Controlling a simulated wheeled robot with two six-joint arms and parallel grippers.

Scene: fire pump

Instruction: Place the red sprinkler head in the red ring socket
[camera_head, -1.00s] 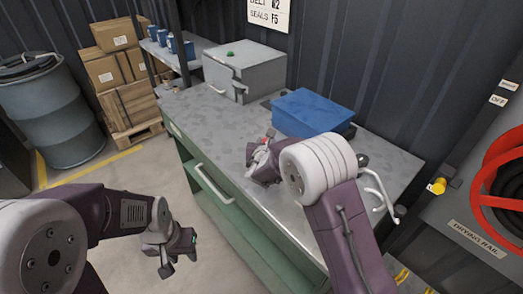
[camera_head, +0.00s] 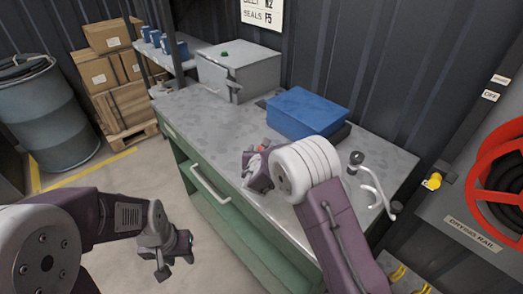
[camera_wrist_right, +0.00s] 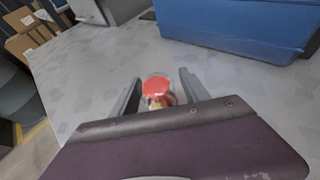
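The red sprinkler head (camera_wrist_right: 158,88) shows in the right wrist view as a red disc with a small brass-coloured part below it. My left gripper (camera_head: 176,262) is open and empty, low over the floor left of the bench. I cannot make out a red ring socket in either view.
The grey-topped green bench (camera_head: 215,125) carries a blue box (camera_head: 308,110), a grey metal case (camera_head: 240,68) and a dark knob with a pale bent hook (camera_head: 372,182). A red hose reel (camera_head: 488,165) is at the right. The bench's left top is clear.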

